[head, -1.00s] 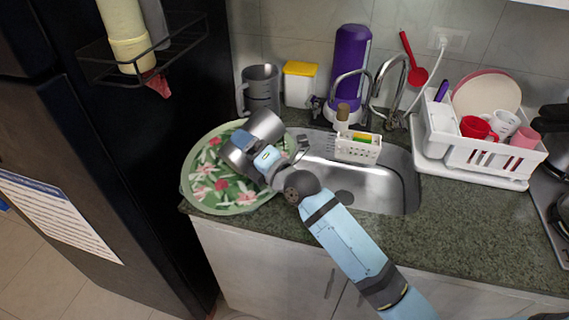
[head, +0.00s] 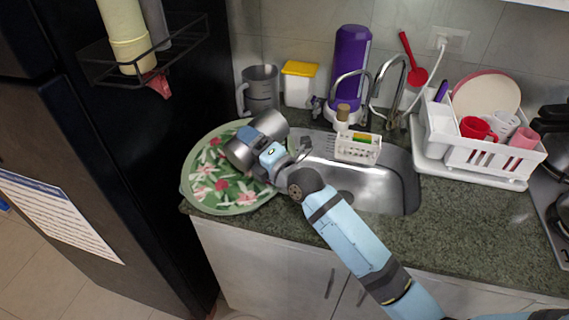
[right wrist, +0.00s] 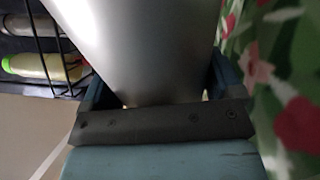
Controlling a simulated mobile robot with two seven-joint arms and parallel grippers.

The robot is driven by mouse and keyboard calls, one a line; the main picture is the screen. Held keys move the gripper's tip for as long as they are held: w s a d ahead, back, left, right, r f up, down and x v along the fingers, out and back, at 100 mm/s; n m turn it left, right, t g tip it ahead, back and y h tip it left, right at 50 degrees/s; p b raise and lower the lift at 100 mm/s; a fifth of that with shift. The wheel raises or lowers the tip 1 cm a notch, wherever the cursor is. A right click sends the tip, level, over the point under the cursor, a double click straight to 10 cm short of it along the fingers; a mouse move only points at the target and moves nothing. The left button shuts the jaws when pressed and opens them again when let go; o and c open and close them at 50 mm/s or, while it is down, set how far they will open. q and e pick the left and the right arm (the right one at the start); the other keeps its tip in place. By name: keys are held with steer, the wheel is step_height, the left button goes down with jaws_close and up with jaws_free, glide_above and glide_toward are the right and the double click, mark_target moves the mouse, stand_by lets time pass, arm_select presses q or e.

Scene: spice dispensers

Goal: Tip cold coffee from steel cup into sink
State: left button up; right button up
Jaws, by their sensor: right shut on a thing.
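The steel cup (head: 270,124) is a shiny grey cylinder in my right gripper (head: 256,143), left of the sink in the head view. It appears above the floral tray and lies tilted, its axis running from lower left to upper right. My right gripper is shut around its side. In the right wrist view, the cup (right wrist: 140,45) fills the space between the fingers (right wrist: 155,92). Its opening and any coffee inside cannot be made out. The steel sink (head: 400,188) is right of the cup, partly covered by my right arm. My left gripper is not in view.
A green floral round tray (head: 205,178) lies on the counter at left, beside the black fridge (head: 150,200). A grey jug (head: 262,88), yellow-lidded box (head: 298,85), purple bottle (head: 350,60) and faucet (head: 392,80) stand behind. A sponge caddy (head: 357,152) and dish rack (head: 500,155) are right.

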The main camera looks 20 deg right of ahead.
steer(key=shift+w+d+m, duration=0.15)
steer(key=shift+d+m, duration=0.1)
steer(key=shift+m, duration=0.05)
steer(key=shift+w+d+m+h+p, duration=0.1)
steer(key=shift+d+m+h+p, duration=0.1)
steer(key=shift+m+p, duration=0.4)
steer(key=shift+w+d+m+h+p, duration=0.1)
steer(key=shift+d+m+p, duration=0.1)
steer(key=shift+m, duration=0.7)
stand_by(0.9)
